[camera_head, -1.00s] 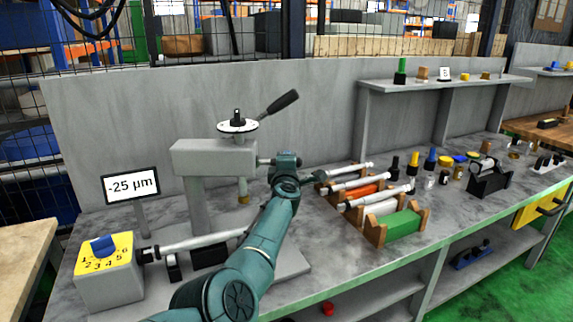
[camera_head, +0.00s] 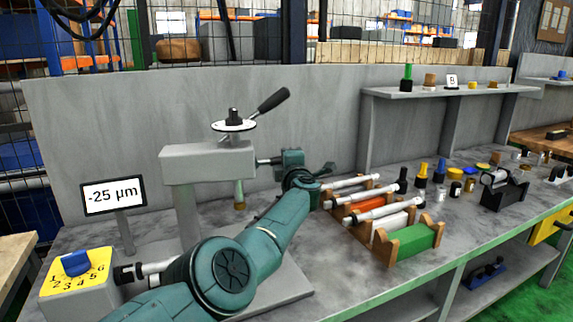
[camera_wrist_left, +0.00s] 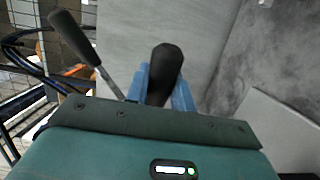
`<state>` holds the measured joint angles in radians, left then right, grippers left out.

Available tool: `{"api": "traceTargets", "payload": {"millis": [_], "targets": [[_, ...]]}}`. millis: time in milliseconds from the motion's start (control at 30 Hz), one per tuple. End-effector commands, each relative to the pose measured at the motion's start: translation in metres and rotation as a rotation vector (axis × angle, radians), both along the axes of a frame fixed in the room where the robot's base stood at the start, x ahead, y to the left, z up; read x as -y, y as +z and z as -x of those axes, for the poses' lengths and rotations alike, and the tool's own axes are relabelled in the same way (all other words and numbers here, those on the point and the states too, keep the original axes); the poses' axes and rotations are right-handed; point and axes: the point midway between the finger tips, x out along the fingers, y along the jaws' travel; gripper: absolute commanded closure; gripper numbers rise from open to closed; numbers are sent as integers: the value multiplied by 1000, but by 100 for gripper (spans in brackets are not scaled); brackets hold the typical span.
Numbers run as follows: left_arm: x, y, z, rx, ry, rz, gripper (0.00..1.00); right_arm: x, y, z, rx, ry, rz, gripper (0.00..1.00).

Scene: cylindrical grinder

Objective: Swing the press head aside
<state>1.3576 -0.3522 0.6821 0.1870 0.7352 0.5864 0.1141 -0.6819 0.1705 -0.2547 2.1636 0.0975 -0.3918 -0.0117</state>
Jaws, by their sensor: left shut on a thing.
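The press head (camera_head: 207,161) is a grey block on a grey column, with a white dial and a black-gripped lever (camera_head: 273,99) on top. A vertical spindle (camera_head: 239,193) hangs from its right part. A short handle sticks out of its right side. My left gripper (camera_head: 268,161) is at that handle. In the left wrist view, the blue fingers of my left gripper (camera_wrist_left: 168,88) are shut on its black grip (camera_wrist_left: 166,66). My left arm hides much of the shaft (camera_head: 150,268) below the head. My right gripper is not in view.
A gauge display (camera_head: 114,195) reads -25 µm, and a yellow dial box (camera_head: 76,271) stands at front left. A wooden rack (camera_head: 382,255) with several shafts stands right of the arm. A shelf (camera_head: 440,91) is behind. Bench surface between press and rack is partly clear.

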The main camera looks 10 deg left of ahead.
Motion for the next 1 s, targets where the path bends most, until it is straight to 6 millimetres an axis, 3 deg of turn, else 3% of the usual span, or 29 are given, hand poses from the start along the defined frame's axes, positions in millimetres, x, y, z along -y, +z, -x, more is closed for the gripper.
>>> {"api": "traceTargets", "payload": {"millis": [300,333,567,1000], "targets": [[-2,-1,0,-1,7,0,100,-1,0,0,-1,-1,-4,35],[-2,-1,0,-1,7,0,75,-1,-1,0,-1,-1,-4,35],[-2,-1,0,-1,4,0,56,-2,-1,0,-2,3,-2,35],[-1,0,1,-2,3,1,56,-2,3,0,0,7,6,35]]}}
